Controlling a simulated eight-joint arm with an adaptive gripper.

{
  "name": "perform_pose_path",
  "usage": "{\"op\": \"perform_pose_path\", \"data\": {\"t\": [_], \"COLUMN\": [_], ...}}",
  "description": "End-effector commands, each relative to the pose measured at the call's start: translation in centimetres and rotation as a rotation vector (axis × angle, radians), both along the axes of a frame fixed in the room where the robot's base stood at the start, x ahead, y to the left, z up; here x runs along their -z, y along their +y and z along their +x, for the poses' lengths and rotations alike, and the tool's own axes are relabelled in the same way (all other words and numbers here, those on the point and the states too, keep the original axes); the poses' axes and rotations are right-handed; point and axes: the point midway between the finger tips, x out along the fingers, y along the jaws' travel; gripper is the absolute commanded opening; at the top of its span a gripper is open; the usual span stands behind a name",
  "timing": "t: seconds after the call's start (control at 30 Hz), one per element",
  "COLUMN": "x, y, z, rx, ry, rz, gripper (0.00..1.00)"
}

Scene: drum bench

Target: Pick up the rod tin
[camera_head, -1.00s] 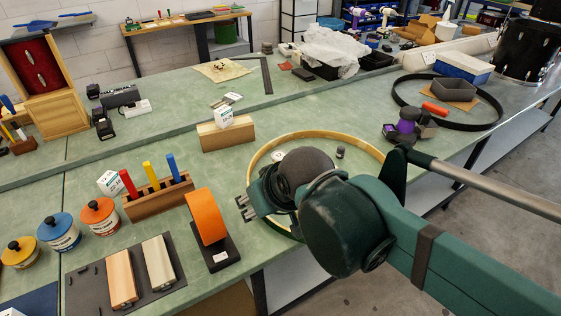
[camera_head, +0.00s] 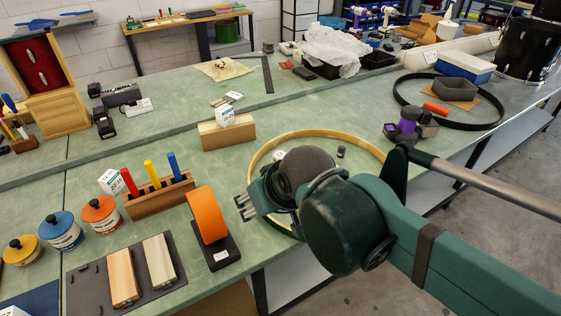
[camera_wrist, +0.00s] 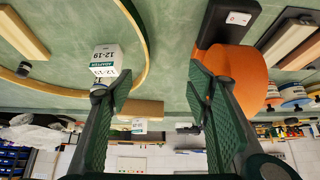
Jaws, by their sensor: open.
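Three tins with black knobs stand at the left of the bench in the head view: a yellow tin (camera_head: 21,252), a blue tin (camera_head: 62,234) and an orange tin (camera_head: 101,217). Their labels are too small to read, so I cannot tell which is the rod tin. Tins also show at the right edge of the wrist view, a blue one (camera_wrist: 293,96) among them. My gripper (camera_head: 242,208) is open and empty, right of the orange ring on its black stand and well right of the tins. Both fingers show in the wrist view (camera_wrist: 160,92), apart.
The orange ring (camera_head: 207,216) stands between my gripper and the tins. A dark mat (camera_head: 82,287) bears two wooden blocks. A wooden hoop (camera_head: 262,150) lies under my arm. An adapter box (camera_wrist: 104,62) shows in the wrist view.

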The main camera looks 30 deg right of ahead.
Motion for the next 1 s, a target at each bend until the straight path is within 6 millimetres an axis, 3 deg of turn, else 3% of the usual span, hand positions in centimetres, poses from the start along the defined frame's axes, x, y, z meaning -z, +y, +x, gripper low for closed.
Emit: {"op": "perform_pose_path", "data": {"t": [0.37, 1.0], "x": [-1.5, -4.2], "y": [-0.8, -4.3], "z": [1.8, 8.1], "rx": [0.083, 0.399], "ry": [0.037, 0.166], "rz": [0.044, 0.193], "gripper": [0.5, 0.5]}}
